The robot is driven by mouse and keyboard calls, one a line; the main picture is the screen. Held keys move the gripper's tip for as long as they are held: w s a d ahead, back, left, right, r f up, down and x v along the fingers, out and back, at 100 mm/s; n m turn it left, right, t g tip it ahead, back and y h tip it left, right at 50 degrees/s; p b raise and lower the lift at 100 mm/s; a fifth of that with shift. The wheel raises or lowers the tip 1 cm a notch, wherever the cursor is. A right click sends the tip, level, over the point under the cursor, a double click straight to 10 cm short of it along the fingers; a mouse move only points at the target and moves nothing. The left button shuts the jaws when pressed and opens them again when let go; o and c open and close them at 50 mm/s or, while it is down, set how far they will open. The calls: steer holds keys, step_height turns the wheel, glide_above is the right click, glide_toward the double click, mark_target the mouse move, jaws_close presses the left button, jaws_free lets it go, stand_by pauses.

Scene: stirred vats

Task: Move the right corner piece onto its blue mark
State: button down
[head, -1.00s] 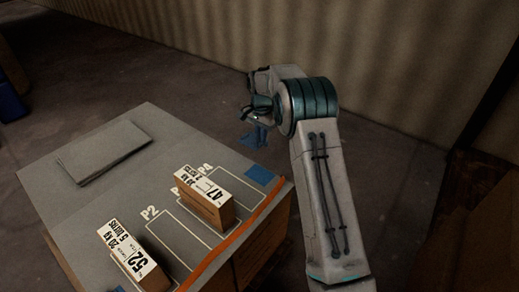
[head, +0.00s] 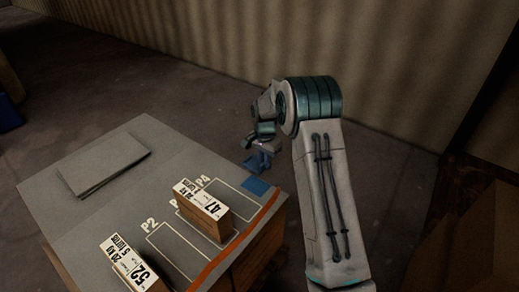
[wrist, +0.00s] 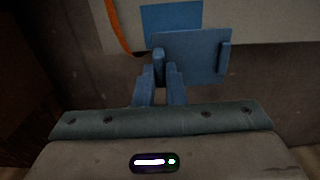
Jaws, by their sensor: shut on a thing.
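A blue corner piece (wrist: 198,54) is held in my gripper (wrist: 162,75), whose two fingers are shut on its near end in the wrist view. The piece is a flat plate with raised edges. In the head view the corner piece (head: 264,161) hangs below my gripper (head: 262,146), just off the far right corner of the table. The blue mark (head: 256,187) is a flat square on that corner. In the wrist view the mark (wrist: 170,20) lies just beyond the piece, which partly overlaps it. The piece's height above the tabletop is hard to tell.
The grey tabletop (head: 100,215) has two labelled boxes, one marked 47 (head: 207,212) and one marked 52 (head: 130,267), near outlined slots. A grey flat slab (head: 104,165) lies at the far left. An orange strip (head: 243,236) runs along the right edge.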

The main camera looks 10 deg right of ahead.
steer(key=shift+s+d+f+b, duration=0.1)
steer(key=shift+s+f+b, duration=0.15)
steer(key=shift+f+b, duration=0.9)
steer(key=shift+s+d+f+b, duration=0.15)
steer(key=shift+f+b, duration=0.3)
steer(key=shift+f, duration=1.4)
steer(key=shift+s+f+b, duration=0.3)
steer(key=shift+f+b, duration=0.5)
steer(key=shift+f, duration=0.7)
steer(key=c, duration=1.4)
jaws_free()
